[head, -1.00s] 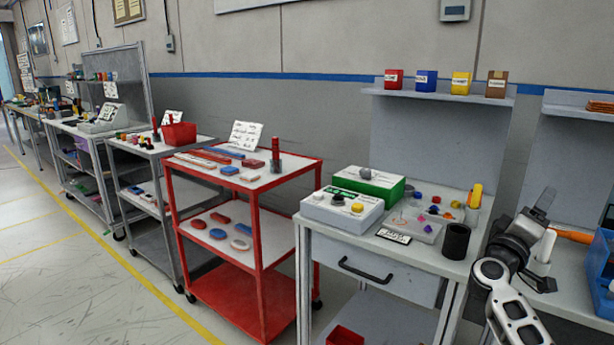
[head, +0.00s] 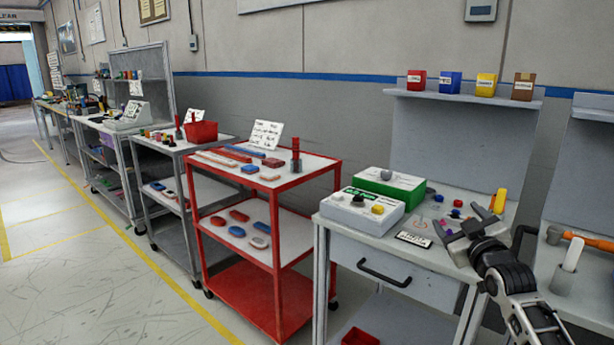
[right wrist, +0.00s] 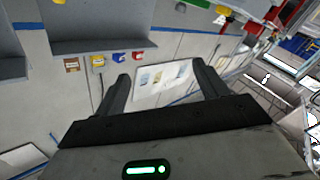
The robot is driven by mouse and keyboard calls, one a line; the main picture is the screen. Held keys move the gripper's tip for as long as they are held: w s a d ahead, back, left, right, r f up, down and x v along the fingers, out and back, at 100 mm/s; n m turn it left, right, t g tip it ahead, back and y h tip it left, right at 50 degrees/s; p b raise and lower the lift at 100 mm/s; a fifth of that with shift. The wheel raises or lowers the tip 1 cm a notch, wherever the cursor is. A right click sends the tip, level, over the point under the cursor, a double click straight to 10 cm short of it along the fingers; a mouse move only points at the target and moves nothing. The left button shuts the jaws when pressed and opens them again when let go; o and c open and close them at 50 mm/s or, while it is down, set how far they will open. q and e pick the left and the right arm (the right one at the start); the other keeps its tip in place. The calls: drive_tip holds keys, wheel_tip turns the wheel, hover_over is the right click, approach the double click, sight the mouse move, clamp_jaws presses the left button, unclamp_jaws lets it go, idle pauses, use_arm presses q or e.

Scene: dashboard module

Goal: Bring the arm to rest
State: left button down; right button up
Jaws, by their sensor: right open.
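My right gripper (head: 464,226) is at the right of the head view, in front of the right part of the grey workbench (head: 345,236). Its fingers are spread and nothing shows between them. In the right wrist view both fingers (right wrist: 160,72) stand apart with a white poster on the wall beyond the gap. The gripper covers some of the small items on the bench. My left gripper is not in view.
A white control box (head: 361,213) with knobs and a green box (head: 392,184) stand on the bench. Coloured bins, including a red bin (head: 416,80), line the shelf above. A red cart (head: 338,172) stands to the left. Open floor lies at the far left.

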drive_tip(key=s+a+f+m+g+y, duration=0.15)
drive_tip(key=s+a+f, duration=0.25)
drive_tip(key=s+f, duration=0.45)
drive_tip(key=s+a+f+m+g+h, duration=0.1)
drive_tip(key=s+a+f+g, duration=0.3)
drive_tip(key=f, duration=0.7)
drive_tip(key=s+a+f+y, duration=0.1)
drive_tip(key=s+a+f, duration=0.1)
drive_tip(key=s, duration=0.6)
drive_tip(key=s+a+f+g, duration=0.1)
drive_tip(key=s+a+f, duration=0.1)
drive_tip(key=s+a, duration=0.3)
drive_tip(key=s+a+f+g+y, duration=0.1)
drive_tip(key=s+a+f, duration=0.2)
drive_tip(key=s, duration=0.9)
drive_tip(key=shift+s+a+m+y, duration=0.25)
drive_tip(key=shift+s+m+y, duration=0.05)
drive_tip(key=shift+m+y, duration=0.05)
